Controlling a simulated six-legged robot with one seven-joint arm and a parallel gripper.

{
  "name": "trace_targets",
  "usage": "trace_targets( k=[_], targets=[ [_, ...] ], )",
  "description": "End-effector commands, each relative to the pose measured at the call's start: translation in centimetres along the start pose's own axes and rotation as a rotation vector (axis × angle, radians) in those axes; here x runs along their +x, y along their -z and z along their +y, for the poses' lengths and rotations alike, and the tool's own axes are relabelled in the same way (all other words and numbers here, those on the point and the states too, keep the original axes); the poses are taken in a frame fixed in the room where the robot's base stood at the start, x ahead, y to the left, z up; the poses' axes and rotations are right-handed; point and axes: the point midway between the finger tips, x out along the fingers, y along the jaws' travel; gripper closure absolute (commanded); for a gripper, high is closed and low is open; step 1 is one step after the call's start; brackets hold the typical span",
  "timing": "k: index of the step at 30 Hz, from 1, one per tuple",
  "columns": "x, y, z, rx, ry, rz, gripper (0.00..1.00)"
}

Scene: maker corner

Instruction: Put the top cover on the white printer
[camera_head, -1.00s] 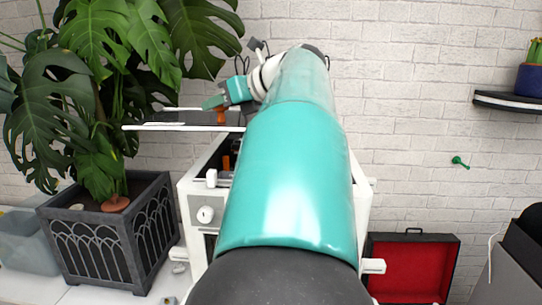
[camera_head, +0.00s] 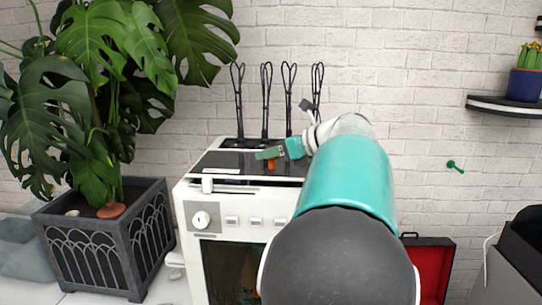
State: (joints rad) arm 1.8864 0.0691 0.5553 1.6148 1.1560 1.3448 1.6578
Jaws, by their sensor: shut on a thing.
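The white printer (camera_head: 244,216) stands in the middle, with a round knob and small buttons on its front and a dark front window. The dark top cover (camera_head: 228,162) lies over the printer's top, with its white front edge near the front rim; I cannot tell whether it is fully seated. My gripper (camera_head: 271,161) is above the cover, shut on its orange handle. My teal arm hides the printer's right side and part of the cover.
A large plant in a dark planter (camera_head: 107,238) stands close on the left. Several black looped cables (camera_head: 266,100) rise behind the cover. An open red-lined case (camera_head: 433,268) is at right. A wall shelf (camera_head: 508,105) holds a cactus pot.

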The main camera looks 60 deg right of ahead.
Motion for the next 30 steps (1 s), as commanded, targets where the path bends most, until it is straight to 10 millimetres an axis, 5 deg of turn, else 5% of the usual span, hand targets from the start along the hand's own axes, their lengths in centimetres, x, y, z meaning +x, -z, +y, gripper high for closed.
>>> trace_targets(
  k=[7, 8, 11, 23, 30],
  targets=[
    [0.3, 0.7, 0.0, -0.002, 0.0, 0.0, 0.99],
    [0.3, 0.8, 0.0, -0.001, 0.0, 0.001, 0.64],
    [0.3, 0.8, 0.0, -0.001, 0.0, 0.001, 0.45],
    [-0.3, 0.7, 0.0, -0.001, 0.001, 0.0, 0.45],
    [-4.5, 0.6, -0.1, -0.003, 0.004, 0.0, 0.45]
  ],
)
